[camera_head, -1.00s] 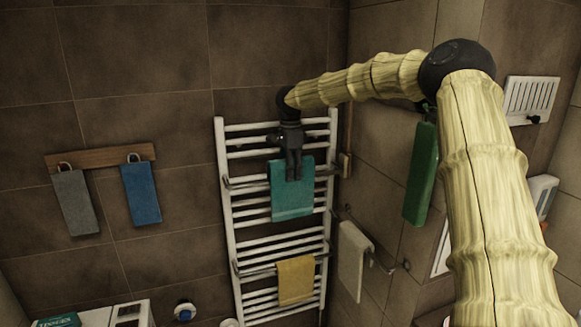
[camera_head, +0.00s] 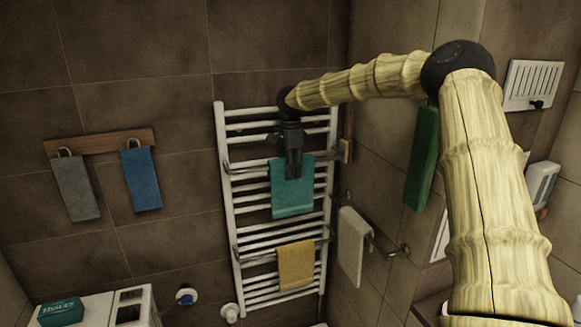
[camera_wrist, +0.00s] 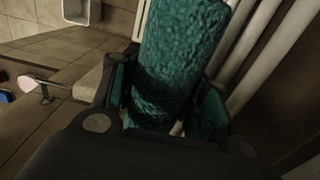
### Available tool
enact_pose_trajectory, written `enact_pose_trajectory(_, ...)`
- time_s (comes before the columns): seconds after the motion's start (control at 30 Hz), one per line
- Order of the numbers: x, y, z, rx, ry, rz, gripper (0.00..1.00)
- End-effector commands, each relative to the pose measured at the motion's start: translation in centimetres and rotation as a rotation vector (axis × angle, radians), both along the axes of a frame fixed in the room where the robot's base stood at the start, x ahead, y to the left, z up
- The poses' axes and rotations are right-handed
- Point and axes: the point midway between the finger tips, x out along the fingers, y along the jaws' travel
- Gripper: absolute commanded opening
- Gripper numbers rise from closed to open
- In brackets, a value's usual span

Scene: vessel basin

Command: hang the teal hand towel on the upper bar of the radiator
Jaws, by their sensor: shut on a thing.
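The teal hand towel (camera_head: 292,198) hangs flat at the upper part of the white radiator (camera_head: 226,170), in front of or over its upper bar; which of these I cannot tell. My gripper (camera_head: 294,176) points down in front of the radiator and is shut on the towel near its top edge. In the wrist view the towel (camera_wrist: 180,60) fills the space between my fingers (camera_wrist: 165,110), with the white radiator bars (camera_wrist: 262,55) close behind on the right. The back side of the towel is hidden.
A yellow towel (camera_head: 296,265) hangs on the radiator's lower bar. A white towel (camera_head: 352,245) hangs on a wall rail to the right. Grey (camera_head: 75,190) and blue (camera_head: 141,180) towels hang on a wooden rack (camera_head: 98,149) at left. A green hanging item (camera_head: 422,158) is near my arm.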

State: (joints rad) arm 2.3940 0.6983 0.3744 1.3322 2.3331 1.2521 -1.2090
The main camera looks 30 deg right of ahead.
Motion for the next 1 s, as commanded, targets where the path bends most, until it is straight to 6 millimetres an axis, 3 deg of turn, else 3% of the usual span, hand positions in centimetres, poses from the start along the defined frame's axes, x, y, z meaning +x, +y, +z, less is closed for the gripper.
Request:
enact_pose_trajectory(0.23, 0.0, 0.0, 0.0, 0.000, 0.000, 0.000, 0.18)
enact_pose_trajectory(0.27, 0.0, 0.0, 0.0, 0.000, 0.000, 0.000, 0.46)
enact_pose_trajectory(0.4, 0.0, 0.0, 0.0, 0.000, 0.000, 0.000, 0.69)
enact_pose_trajectory(0.77, 0.0, 0.0, 0.1, 0.000, 0.000, 0.000, 0.69)
enact_pose_trajectory(1.0, 0.1, 0.0, 2.7, 0.001, -0.001, 0.000, 0.69)
